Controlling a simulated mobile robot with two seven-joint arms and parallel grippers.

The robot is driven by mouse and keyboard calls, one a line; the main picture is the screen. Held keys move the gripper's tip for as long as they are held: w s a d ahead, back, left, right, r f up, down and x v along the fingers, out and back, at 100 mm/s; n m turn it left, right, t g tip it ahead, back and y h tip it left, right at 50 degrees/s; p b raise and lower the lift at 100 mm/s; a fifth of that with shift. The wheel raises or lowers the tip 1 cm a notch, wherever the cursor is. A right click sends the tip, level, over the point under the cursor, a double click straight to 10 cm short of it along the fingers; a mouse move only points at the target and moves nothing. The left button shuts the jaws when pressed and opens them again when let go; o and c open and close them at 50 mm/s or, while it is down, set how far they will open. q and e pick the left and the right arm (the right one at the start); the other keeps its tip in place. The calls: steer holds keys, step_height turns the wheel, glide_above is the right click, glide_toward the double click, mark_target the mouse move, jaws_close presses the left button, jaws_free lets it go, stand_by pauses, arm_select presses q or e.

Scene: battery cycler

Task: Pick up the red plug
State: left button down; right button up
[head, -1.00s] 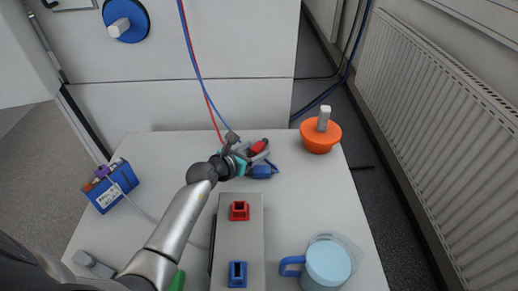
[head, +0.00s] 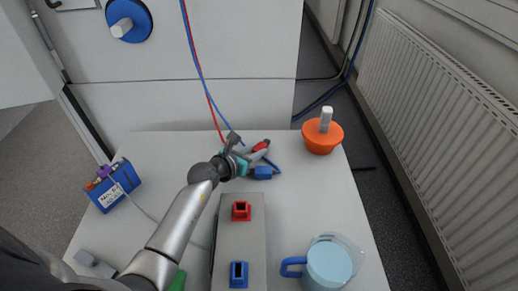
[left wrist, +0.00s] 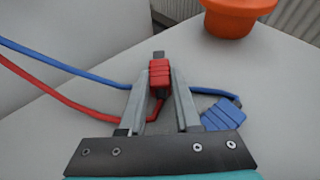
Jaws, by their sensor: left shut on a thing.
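The red plug (left wrist: 159,76) sits between the two fingers of my left gripper (left wrist: 160,85) in the left wrist view, and the fingers are shut on it. In the head view the red plug (head: 262,146) shows at the tip of my left gripper (head: 254,155), over the far middle of the table. Its red cable trails off to the left in the wrist view. The blue plug (left wrist: 223,115) lies on the table just right of the gripper, and it also shows in the head view (head: 263,173). My right gripper is not in view.
A grey box with a red socket (head: 241,210) and a blue socket (head: 238,273) stands nearer. An orange bowl-shaped thing (head: 321,138) is at the far right, a light blue mug (head: 328,266) at the near right. A blue battery (head: 113,187) sits at the left.

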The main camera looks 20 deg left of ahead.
mark_target(255, 151)
arm_select(q)
step_height(255, 151, up, 8)
steer(key=p, duration=0.4)
step_height(255, 151, up, 12)
steer(key=p, duration=0.4)
